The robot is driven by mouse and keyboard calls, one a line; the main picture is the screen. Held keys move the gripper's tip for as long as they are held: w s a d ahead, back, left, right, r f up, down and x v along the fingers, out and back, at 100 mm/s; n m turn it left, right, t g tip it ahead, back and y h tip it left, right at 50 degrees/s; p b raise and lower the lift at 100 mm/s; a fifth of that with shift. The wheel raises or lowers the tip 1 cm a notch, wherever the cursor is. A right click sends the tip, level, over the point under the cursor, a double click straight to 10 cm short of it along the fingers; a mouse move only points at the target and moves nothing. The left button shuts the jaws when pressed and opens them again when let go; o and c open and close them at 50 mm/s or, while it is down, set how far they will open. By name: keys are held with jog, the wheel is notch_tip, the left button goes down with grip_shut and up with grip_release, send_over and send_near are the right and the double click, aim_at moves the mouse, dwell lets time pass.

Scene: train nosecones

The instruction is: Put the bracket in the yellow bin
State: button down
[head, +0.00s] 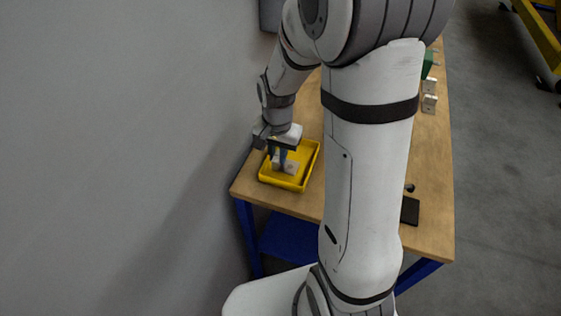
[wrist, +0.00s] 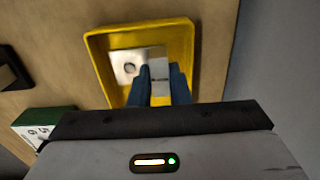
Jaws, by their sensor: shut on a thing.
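The yellow bin (head: 314,160) sits at the left end of the wooden table; its rim also shows in the wrist view (wrist: 190,28). The bracket (wrist: 122,62) is a silvery metal piece with a round hole, seen inside the bin's outline. In the head view the bracket (head: 291,167) shows beside my fingers, within the bin. My gripper (wrist: 160,82) points down over the bin, its two blue fingers shut on the bracket's upright part. I cannot tell whether the bracket touches the bin floor. My gripper (head: 279,163) partly hides it.
Metal pieces (head: 429,103) and a green object (head: 427,64) stand at the table's far right. A black flat object (head: 410,210) lies near the right front. A green-and-white block (wrist: 42,122) shows in the wrist view. A grey wall is close on the left.

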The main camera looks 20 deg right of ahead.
aim_at(278, 164)
jog(key=shift+s+f, duration=0.1)
jog(key=shift+f, duration=1.75)
jog(key=shift+f, duration=0.2)
jog(key=c, duration=1.4)
grip_release()
jog(key=shift+o, duration=0.2)
jog(key=shift+r, duration=0.1)
notch_tip(278, 164, up, 12)
jog(key=shift+r, duration=0.1)
jog(key=s+r+n+t, duration=0.1)
jog(key=s+r+n, duration=0.2)
jog(key=s, duration=0.4)
jog(key=s+d+r+n+t, duration=0.1)
jog(key=s+r+n+t, duration=0.1)
jog(key=s+r+n, duration=0.2)
jog(key=s, duration=0.3)
jog(key=shift+s+r, duration=0.15)
